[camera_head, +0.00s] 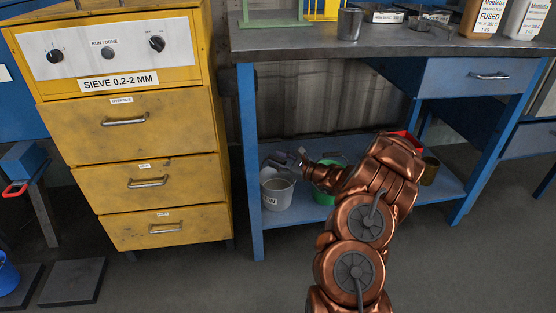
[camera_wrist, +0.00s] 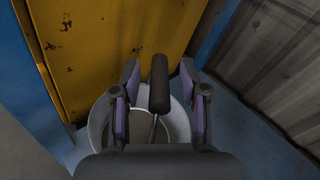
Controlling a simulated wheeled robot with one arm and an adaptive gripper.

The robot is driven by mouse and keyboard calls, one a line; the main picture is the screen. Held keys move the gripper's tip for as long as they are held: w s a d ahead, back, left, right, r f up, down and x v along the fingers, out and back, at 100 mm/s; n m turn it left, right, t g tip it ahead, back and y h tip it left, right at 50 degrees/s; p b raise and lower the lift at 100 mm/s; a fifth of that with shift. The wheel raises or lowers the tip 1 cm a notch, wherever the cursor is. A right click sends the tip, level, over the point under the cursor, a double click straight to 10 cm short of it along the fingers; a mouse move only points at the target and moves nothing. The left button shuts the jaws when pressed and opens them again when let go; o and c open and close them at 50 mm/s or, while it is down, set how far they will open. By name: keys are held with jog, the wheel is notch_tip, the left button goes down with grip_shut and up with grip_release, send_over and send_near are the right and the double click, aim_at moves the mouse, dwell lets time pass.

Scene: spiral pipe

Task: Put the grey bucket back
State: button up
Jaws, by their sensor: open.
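The grey bucket (camera_head: 276,192) stands upright on the lower shelf (camera_head: 300,216) of the blue workbench, near its left front leg. It has a white label on its front. My gripper (camera_head: 284,160) is just above the bucket's rim, reaching in from the right. In the wrist view the bucket (camera_wrist: 179,122) is below my gripper (camera_wrist: 152,88), with its dark handle grip standing up between the two spread fingers. The fingers are open and a gap shows on each side of the grip. The bucket's near side is hidden by the gripper body.
A green bucket (camera_head: 327,197) stands right of the grey one, partly behind my arm. A red-rimmed bucket (camera_head: 408,141) shows farther right. The yellow sieve cabinet (camera_head: 148,190) stands close on the left. The blue bench leg (camera_head: 250,160) and tabletop (camera_head: 300,42) bound the space.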

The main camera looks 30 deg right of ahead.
jog(key=p+v, duration=0.4)
jog(key=v, duration=0.7)
jog(key=shift+s+d, duration=0.2)
jog(key=shift+s, duration=0.1)
jog(key=shift+s, duration=0.1)
